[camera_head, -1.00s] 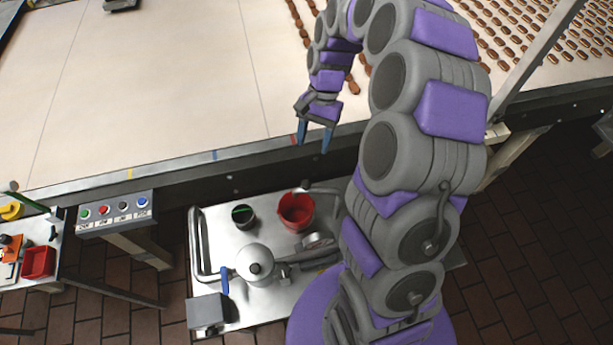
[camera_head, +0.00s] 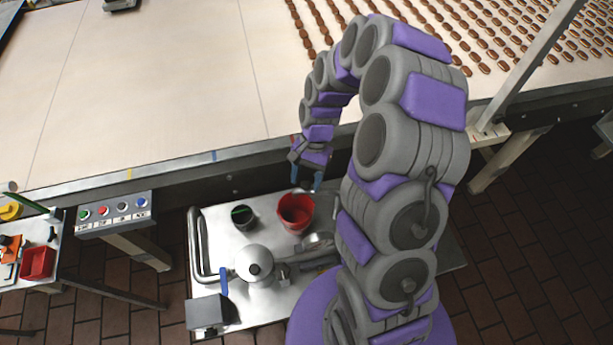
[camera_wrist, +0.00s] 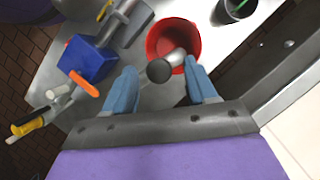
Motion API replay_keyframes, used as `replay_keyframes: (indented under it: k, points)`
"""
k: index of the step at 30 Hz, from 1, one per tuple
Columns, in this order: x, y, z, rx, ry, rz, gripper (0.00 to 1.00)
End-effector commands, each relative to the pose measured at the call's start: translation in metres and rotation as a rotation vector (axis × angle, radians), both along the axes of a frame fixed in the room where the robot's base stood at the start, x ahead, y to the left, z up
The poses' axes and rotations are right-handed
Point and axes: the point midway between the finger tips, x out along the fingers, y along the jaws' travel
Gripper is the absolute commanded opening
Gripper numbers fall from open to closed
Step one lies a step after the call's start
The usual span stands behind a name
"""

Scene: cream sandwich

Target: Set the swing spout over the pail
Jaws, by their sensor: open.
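The red pail (camera_head: 293,218) stands on a metal cart, upright and open at the top. It also shows in the wrist view (camera_wrist: 163,32). My gripper (camera_head: 306,183) is open above the far rim of the pail. In the wrist view, a dark round knob (camera_wrist: 159,71) lies between the open fingertips (camera_wrist: 160,68), with a short grey tube (camera_wrist: 177,56) overlapping the near side of the pail. These look like part of the swing spout; I cannot tell whether the fingers touch the knob. In the head view my gripper and arm hide most of the spout.
The cart (camera_head: 222,240) also carries a lidded metal vessel (camera_head: 254,264), a dark cup (camera_head: 242,216) and a grey box (camera_head: 208,312). A blue box with an orange lever (camera_wrist: 87,58) is left of the fingers. The conveyor edge (camera_head: 200,168) runs close behind the cart.

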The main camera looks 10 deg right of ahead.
Motion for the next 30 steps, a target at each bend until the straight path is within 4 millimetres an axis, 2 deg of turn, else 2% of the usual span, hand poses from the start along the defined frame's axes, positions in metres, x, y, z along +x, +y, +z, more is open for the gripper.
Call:
replay_keyframes:
  k: [2,20,30]
  points:
    - [0.0002,0.0000,0.0001,0.000,0.000,0.000,0.57]
    - [0.0004,0.0001,0.0003,0.001,-0.001,0.000,0.00]
    - [-0.0007,0.0005,0.0006,0.000,-0.001,0.013,0.00]
